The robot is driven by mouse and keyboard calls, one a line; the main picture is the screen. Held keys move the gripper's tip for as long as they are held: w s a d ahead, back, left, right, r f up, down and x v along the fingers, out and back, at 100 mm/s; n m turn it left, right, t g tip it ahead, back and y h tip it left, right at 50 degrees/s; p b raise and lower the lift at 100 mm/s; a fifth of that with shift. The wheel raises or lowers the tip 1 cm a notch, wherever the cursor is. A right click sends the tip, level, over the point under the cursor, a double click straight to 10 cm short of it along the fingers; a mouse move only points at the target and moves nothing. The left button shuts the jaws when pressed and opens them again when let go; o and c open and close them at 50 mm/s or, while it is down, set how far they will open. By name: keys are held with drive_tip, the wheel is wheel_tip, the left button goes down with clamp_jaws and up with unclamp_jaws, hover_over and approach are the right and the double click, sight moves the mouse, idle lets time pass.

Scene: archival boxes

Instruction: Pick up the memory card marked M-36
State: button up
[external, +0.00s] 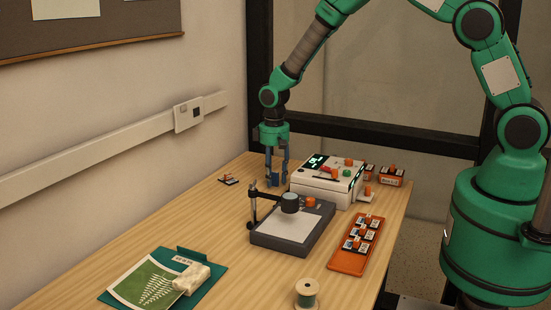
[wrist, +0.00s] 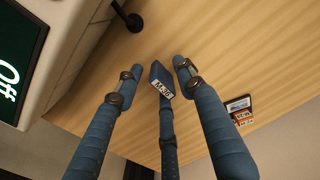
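My gripper (external: 278,177) points down over the table, behind the stand and left of the white device. In the wrist view its blue fingers (wrist: 158,70) are spread apart. A small dark blue block with a white label (wrist: 162,80) shows between the fingertips, in line with the third finger.
A white device (external: 328,181) with a lit screen stands close right of my gripper. A dark stand (external: 262,240) is in front. An orange tray (external: 347,262) holds several cards at right. A green folder (external: 205,285) and a spool (external: 306,292) are nearer.

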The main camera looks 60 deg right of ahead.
clamp_jaws()
drive_tip(key=shift+r, duration=0.1)
drive_tip(key=shift+r+p, duration=0.9)
drive_tip(key=shift+r, duration=4)
